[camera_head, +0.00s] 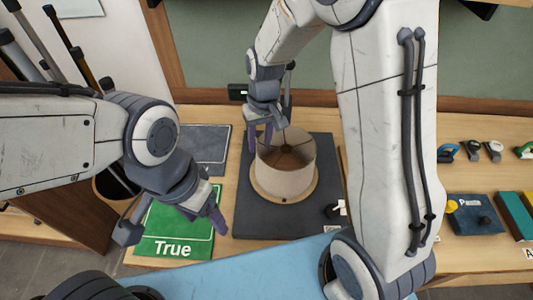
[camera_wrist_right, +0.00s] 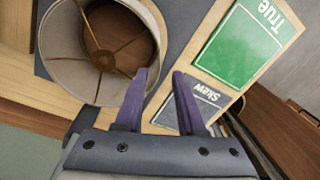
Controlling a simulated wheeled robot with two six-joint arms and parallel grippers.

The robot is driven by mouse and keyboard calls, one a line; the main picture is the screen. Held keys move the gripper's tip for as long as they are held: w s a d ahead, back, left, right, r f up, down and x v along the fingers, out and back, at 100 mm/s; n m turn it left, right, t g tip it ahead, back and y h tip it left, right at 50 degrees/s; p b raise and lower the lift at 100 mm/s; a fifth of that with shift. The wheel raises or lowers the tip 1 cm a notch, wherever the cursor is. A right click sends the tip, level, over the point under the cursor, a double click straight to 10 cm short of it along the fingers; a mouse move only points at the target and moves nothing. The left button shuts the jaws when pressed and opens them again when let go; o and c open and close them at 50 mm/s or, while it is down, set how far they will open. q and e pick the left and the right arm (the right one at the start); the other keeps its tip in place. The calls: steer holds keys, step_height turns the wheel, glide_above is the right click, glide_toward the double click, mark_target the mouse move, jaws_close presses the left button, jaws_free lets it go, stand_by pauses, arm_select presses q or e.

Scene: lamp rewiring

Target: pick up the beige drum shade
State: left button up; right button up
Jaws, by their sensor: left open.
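The beige drum shade (camera_head: 285,172) stands upright on a round wooden disc (camera_head: 262,187) on a dark grey mat, with its open top and wire spokes showing. My right gripper (camera_head: 262,132) is at the far left of the shade's rim. In the right wrist view the shade (camera_wrist_right: 62,55) is at the upper left, and my right gripper (camera_wrist_right: 164,72) shows its two purple fingers apart with nothing between them. One finger overlaps the shade's edge in the picture; I cannot tell whether it touches. My left gripper (camera_head: 212,214) is open and empty over the green "True" card.
The green "True" card (camera_head: 165,225) and a grey card (camera_head: 205,150) lie left of the dark mat (camera_head: 255,220). A small black box (camera_head: 238,92) stands behind. Tools and a blue block (camera_head: 470,212) are at right. My right arm covers part of the table.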

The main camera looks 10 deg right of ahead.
steer(key=p, duration=0.1)
glide_above(259, 167)
steer(key=f, duration=0.4)
steer(key=shift+w+d+f, duration=0.1)
steer(key=shift+w+f, duration=0.15)
steer(key=shift+f, duration=0.4)
steer(key=shift+s+f+p, duration=0.2)
steer(key=shift+f+p, duration=0.3)
steer(key=shift+f, duration=0.1)
step_height(259, 167, down, 3)
steer(key=shift+s+f+p, duration=0.1)
steer(key=shift+f+p, duration=0.05)
steer(key=shift+p, duration=0.45)
steer(key=shift+f, duration=0.4)
jaws_close()
